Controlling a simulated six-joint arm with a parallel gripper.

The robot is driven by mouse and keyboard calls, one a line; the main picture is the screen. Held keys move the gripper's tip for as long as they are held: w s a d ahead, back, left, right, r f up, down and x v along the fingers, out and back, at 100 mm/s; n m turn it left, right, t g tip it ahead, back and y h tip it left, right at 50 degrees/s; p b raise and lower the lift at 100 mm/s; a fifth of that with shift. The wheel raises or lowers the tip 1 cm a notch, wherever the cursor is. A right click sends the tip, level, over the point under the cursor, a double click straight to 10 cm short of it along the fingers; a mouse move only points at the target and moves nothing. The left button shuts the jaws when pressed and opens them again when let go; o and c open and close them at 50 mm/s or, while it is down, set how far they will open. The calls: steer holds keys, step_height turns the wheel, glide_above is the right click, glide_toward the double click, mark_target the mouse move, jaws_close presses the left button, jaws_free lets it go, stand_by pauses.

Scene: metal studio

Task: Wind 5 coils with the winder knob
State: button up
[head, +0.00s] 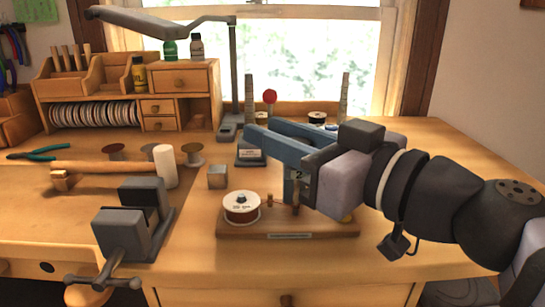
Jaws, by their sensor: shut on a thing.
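The winder has a wooden base board (288,234) with a small nameplate on its front edge, near the front of the bench. A white-topped spool of reddish-brown wire (241,207) stands on its left end. A blue-grey upright with a small plate reading "2" (299,175) shows just left of my gripper's body. My gripper (261,130) reaches in from the right, above and behind the board, with its two blue-grey fingers pointing left. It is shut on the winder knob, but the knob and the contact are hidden. My arm and gripper cover much of the winder's right side.
A grey vise (133,220) stands at the front left, with a small metal block (217,177) near it. A dark labelled stand (250,156) is behind the winder. A lamp (233,80) rises at the back. Bench right of my arm is clear.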

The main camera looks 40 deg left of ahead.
steer(key=shift+w+f+m+t+b, duration=0.1)
steer(key=shift+w+m+t+b, duration=0.15)
steer(key=shift+m+t+b, duration=0.9)
steer(key=shift+w+d+m+t+h+b, duration=0.15)
steer(key=shift+m+t+h, duration=0.1)
steer(key=shift+t, duration=0.45)
steer(key=shift+w+a+m+t+h+b, duration=0.1)
steer(key=shift+m+t+h+b, duration=0.1)
steer(key=shift+t, duration=0.45)
steer(key=o, duration=1)
steer(key=shift+o, duration=0.2)
steer(key=shift+s+d+b, duration=0.15)
steer(key=shift+d+b, duration=0.1)
steer(key=shift+b, duration=0.65)
steer(key=shift+s+d+f+b, duration=0.15)
steer(key=shift+d+b, duration=0.1)
steer(key=shift+b, duration=0.75)
steer(key=d+b, duration=0.1)
steer(key=b, duration=0.2)
steer(key=shift+d+f, duration=0.1)
steer(key=shift+d, duration=0.1)
steer(key=b+v, duration=0.4)
steer(key=v, duration=0.1)
steer(key=shift+r+b, duration=0.3)
steer(key=shift+b, duration=0.1)
